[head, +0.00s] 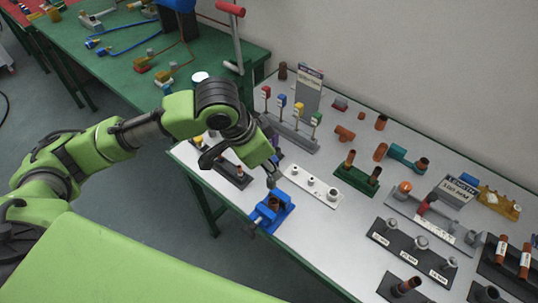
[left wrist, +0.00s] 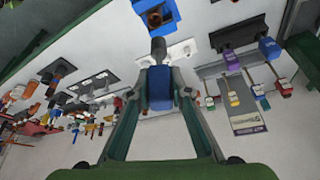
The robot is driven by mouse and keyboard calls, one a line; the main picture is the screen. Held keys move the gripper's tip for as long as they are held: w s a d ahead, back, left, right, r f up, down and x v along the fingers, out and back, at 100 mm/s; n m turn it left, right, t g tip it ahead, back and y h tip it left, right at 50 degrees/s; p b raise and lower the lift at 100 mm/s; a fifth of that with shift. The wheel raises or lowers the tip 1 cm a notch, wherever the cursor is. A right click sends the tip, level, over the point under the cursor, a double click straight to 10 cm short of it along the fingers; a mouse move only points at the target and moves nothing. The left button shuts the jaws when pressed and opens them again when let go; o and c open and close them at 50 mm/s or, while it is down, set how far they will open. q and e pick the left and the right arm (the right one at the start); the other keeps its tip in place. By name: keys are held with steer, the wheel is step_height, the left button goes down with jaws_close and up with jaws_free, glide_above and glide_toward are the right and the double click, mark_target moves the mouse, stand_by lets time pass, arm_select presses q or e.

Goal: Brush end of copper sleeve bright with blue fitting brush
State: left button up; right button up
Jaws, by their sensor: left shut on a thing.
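My left gripper (head: 268,170) is shut on the blue fitting brush (left wrist: 160,90), with the blue handle between its fingers in the left wrist view. The brush's grey head (left wrist: 158,50) points away from the fingers, towards the blue vise (head: 279,213). The vise stands at the table's near left edge and also shows in the left wrist view (left wrist: 140,7). The copper sleeve (left wrist: 155,17) sits in the vise with its open end showing. The brush head is close to the sleeve; I cannot tell whether they touch. My right gripper is not in view.
A white block with pegs (head: 325,190) stands right of the vise. A dark stand (head: 235,175) is left of it, partly behind my arm. A rack with coloured tags (head: 290,130) and a green block with copper pieces (head: 352,181) stand farther back. Clear table lies right of the vise.

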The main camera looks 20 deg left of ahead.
mark_target(273, 181)
arm_select(q)
steer(key=shift+d+f+m, duration=0.1)
steer(key=shift+d+m, duration=0.15)
steer(key=shift+m, duration=0.25)
steer(key=shift+d+f+m+h, duration=0.15)
steer(key=shift+f+m+h, duration=0.05)
steer(key=shift+m+h, duration=0.1)
steer(key=shift+r+p, duration=0.15)
steer(key=shift+p, duration=0.85)
step_height(273, 181, down, 6)
steer(key=b, duration=0.2)
steer(key=shift+b, duration=0.35)
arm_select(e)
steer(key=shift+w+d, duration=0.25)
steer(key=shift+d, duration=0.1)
arm_select(q)
steer(key=shift+r, duration=0.1)
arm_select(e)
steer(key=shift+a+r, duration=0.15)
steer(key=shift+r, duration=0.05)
arm_select(q)
steer(key=shift+p, duration=0.35)
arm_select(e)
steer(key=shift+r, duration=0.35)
